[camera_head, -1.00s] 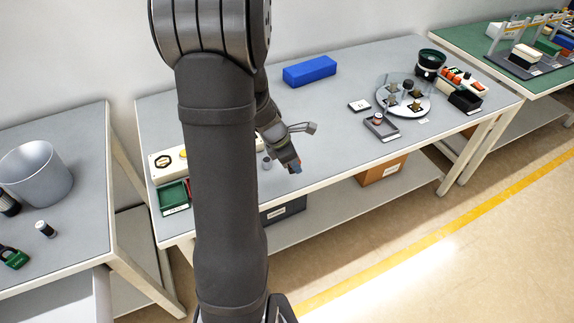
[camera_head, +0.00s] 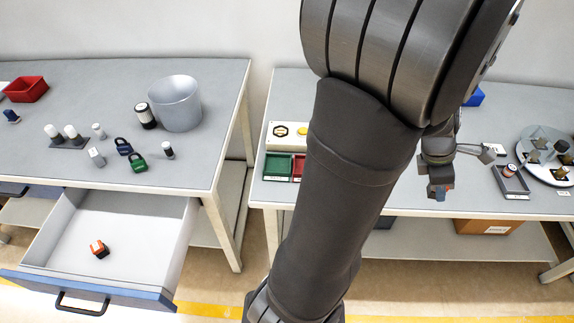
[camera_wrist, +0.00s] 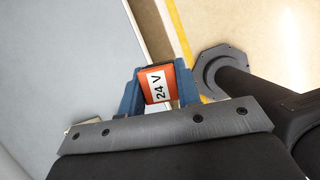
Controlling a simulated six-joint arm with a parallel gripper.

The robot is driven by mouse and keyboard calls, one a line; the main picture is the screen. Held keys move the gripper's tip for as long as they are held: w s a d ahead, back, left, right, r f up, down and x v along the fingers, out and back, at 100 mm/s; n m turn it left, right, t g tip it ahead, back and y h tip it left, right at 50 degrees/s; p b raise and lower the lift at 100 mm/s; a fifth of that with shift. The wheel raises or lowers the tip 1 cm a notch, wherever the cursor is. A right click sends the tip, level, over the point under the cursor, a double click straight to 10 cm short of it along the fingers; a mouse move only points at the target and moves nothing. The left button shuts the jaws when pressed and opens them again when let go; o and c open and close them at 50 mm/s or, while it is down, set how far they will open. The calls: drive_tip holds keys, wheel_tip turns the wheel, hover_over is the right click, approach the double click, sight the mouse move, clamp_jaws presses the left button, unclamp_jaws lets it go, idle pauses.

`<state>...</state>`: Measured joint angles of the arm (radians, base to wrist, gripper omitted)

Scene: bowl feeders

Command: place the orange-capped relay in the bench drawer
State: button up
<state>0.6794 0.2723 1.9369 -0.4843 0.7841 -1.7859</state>
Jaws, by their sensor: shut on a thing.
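The orange-capped relay (camera_wrist: 157,84) shows in the wrist view, its orange cap bearing a white "24 V" label. My gripper (camera_wrist: 158,75) is shut on it, with a blue finger on each side. In the head view my gripper (camera_head: 439,190) is at the front edge of the right bench, and the relay in it is hard to make out. The bench drawer (camera_head: 90,292) stands pulled open under the left bench, far left of my gripper. A small orange and black part (camera_head: 99,249) lies on its floor.
The left bench top carries a grey bin (camera_head: 176,104), a green padlock (camera_head: 137,163), a blue padlock (camera_head: 123,146) and several small cylinders. A red tray (camera_head: 26,89) is at its back left. A gap separates the benches. Most of the drawer floor is bare.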

drive_tip(key=shift+w+a+r, duration=0.15)
drive_tip(key=shift+w+r, duration=0.05)
drive_tip(key=shift+r, duration=0.75)
drive_tip(key=w+a+n, duration=0.1)
drive_tip(key=w+a, duration=0.4)
drive_tip(key=a, duration=0.4)
drive_tip(key=w+a+n+t, duration=0.1)
drive_tip(key=w+a+n, duration=0.1)
drive_tip(key=w+a, duration=0.5)
drive_tip(key=w+a+n, duration=0.1)
drive_tip(key=w+a, duration=0.2)
drive_tip(key=a, duration=0.8)
drive_tip(key=a+n+t, duration=0.1)
drive_tip(key=a, duration=1)
drive_tip(key=s+a+n, duration=0.2)
drive_tip(key=s+a, duration=0.2)
drive_tip(key=a, duration=0.8)
drive_tip(key=n+t+y, duration=0.1)
drive_tip(key=n+t, duration=0.1)
drive_tip(key=n, duration=0.2)
hover_over(160, 260)
drive_tip(key=a, duration=0.1)
drive_tip(key=f, duration=1.8)
drive_tip(key=s+f, duration=0.1)
drive_tip(key=f, duration=0.9)
drive_tip(key=shift+f, duration=0.2)
